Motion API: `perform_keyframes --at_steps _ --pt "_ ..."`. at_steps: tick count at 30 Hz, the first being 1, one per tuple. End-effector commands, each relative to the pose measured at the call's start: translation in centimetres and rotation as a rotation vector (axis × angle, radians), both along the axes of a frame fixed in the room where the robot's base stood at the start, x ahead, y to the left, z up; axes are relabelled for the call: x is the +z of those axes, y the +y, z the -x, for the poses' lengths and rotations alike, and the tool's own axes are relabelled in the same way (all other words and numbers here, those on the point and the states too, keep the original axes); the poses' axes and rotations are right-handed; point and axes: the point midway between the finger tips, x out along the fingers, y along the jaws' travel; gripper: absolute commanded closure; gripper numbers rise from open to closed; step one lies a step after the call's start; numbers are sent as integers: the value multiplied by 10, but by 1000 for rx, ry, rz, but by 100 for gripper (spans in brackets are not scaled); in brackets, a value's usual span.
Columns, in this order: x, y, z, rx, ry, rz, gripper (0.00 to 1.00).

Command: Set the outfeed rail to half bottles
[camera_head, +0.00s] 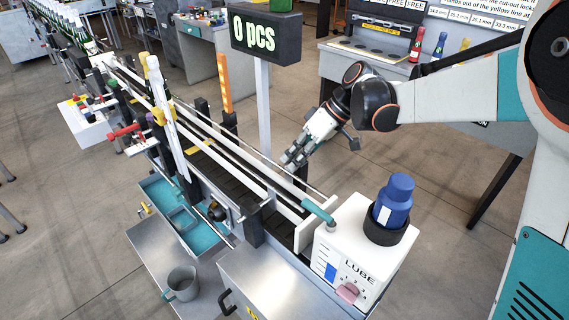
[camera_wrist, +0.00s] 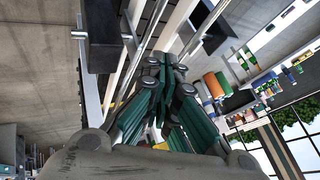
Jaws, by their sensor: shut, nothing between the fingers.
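The outfeed rail (camera_head: 232,150) runs as long pale bars along the dark conveyor belt (camera_head: 220,172), from the back left to the lube box. Black clamp blocks stand along it, one of them (camera_head: 229,121) on the right side. My gripper (camera_head: 287,160) is shut and empty at the right side of the rail's near stretch. In the wrist view its fingertips (camera_wrist: 168,62) meet near thin metal rods. A black block with a metal pin (camera_wrist: 102,38) is to their left there. I cannot tell whether the fingers touch the rail, or read any bottle-size mark.
A white lube box (camera_head: 352,255) with a blue bottle (camera_head: 394,198) stands at the conveyor's near end. A post carries a "0 pcs" display (camera_head: 266,36). A grey mug (camera_head: 182,283) stands on the metal surface at front left. A workbench (camera_head: 345,66) stands behind my arm.

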Motion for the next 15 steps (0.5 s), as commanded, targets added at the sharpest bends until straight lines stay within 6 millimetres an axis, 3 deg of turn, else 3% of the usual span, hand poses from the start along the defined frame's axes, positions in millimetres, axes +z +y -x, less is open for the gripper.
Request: perform_keyframes --at_steps 9,15 --pt "-47 33 6 0 0 1 100" --pt "-65 46 9 -2 -1 1 100"
